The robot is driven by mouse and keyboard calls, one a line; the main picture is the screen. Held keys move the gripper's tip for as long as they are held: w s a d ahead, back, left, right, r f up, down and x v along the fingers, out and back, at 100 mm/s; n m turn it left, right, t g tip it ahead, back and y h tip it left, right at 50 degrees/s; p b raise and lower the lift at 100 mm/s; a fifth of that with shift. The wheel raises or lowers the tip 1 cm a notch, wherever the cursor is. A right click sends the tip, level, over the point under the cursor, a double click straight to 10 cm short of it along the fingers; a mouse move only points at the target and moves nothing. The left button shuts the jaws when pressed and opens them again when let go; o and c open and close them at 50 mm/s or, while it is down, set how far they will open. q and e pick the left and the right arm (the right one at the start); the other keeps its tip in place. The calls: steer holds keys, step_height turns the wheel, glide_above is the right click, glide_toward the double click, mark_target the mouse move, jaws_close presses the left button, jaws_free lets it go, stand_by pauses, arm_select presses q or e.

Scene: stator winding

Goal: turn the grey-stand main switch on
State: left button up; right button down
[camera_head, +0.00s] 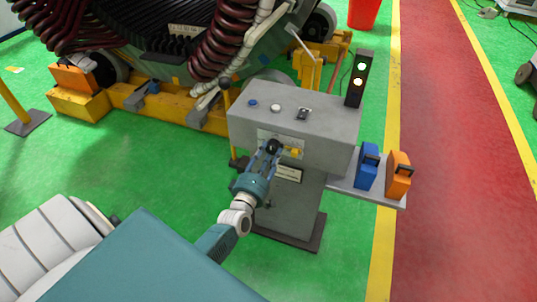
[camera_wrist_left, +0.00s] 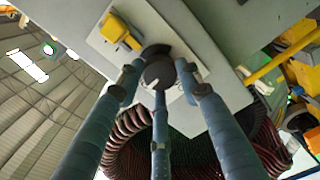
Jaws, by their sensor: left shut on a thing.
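The grey stand (camera_head: 300,130) is in the middle of the head view, with a pale switch plate on its front face. The main switch is a round black knob (camera_wrist_left: 158,73) on that plate, between my fingers in the left wrist view. My left gripper (camera_head: 271,151) reaches up to the plate and is shut on the knob. Its blue-grey fingers surround the knob and partly hide it in the head view. A yellow part (camera_wrist_left: 120,31) sits on the plate beside the knob. The knob's exact angle is hard to read. My right gripper is not in view.
Blue, white and dark controls (camera_head: 276,107) are on the stand's top. A signal tower (camera_head: 357,80) shows two lit lamps. Blue (camera_head: 367,168) and orange (camera_head: 398,178) padlock-like blocks stand on the right shelf. The large stator (camera_head: 160,40) is behind; green floor (camera_head: 130,170) is clear at left.

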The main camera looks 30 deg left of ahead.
arm_select(q)
steer(key=shift+d+f, duration=0.1)
steer(key=shift+d, duration=0.15)
steer(key=o, duration=1.1)
steer(key=shift+w, duration=0.1)
steer(key=shift+o, duration=0.2)
steer(key=shift+s, duration=0.3)
steer(key=v, duration=1.1)
steer(key=shift+s, duration=0.2)
